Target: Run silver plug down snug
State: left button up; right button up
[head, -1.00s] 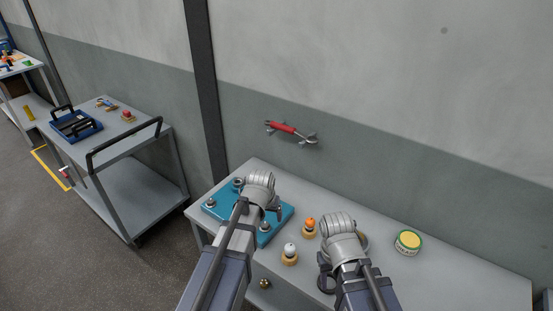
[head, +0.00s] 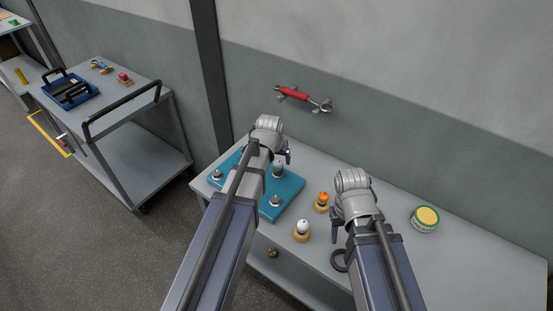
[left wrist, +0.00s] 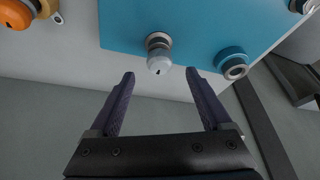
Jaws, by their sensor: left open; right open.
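The teal plate (head: 290,187) lies on the bench with several silver fittings on it. In the left wrist view, a silver plug (left wrist: 159,60) with a rounded end stands in a collar near the plate's edge, just beyond my open left fingers and between their lines. A teal boss with a silver ring (left wrist: 233,66) is to its right. In the head view, my left gripper (head: 287,157) is over the plate, empty, near a silver fitting (head: 278,172). How deep the plug sits is unclear. My right gripper (head: 335,236) is open and partly hidden by its arm, beside the plate.
A white knob (head: 303,228) and an orange knob (head: 322,198) stand on round bases right of the plate. A dark ring (head: 339,260) and a green-yellow tin (head: 425,218) are farther right. A red-handled tool (head: 293,94) hangs on the wall. A cart (head: 130,92) stands left.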

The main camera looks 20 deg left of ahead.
aim_at(277, 163)
pick_arm(q)
jog(key=b+x, duration=0.4)
jog(key=x, duration=0.1)
jog(key=shift+f, duration=0.35)
pick_arm(e)
notch_tip(277, 163, down, 5)
jog(key=shift+f, duration=0.15)
pick_arm(q)
grip_shut()
jog(key=m+h, duration=0.1)
jog(key=m, duration=0.2)
jog(key=m+h, duration=0.1)
jog(key=m, duration=0.2)
jog(key=shift+w+g, duration=0.1)
jog(key=shift+g, duration=0.2)
jog(key=m, duration=0.2)
jog(key=m+g+h, duration=0.1)
jog(key=m, duration=0.1)
jog(key=shift+w+h, duration=0.1)
jog(key=shift+h, duration=0.2)
jog(key=shift+m+g+h, duration=0.3)
jog(key=shift+m, duration=0.8)
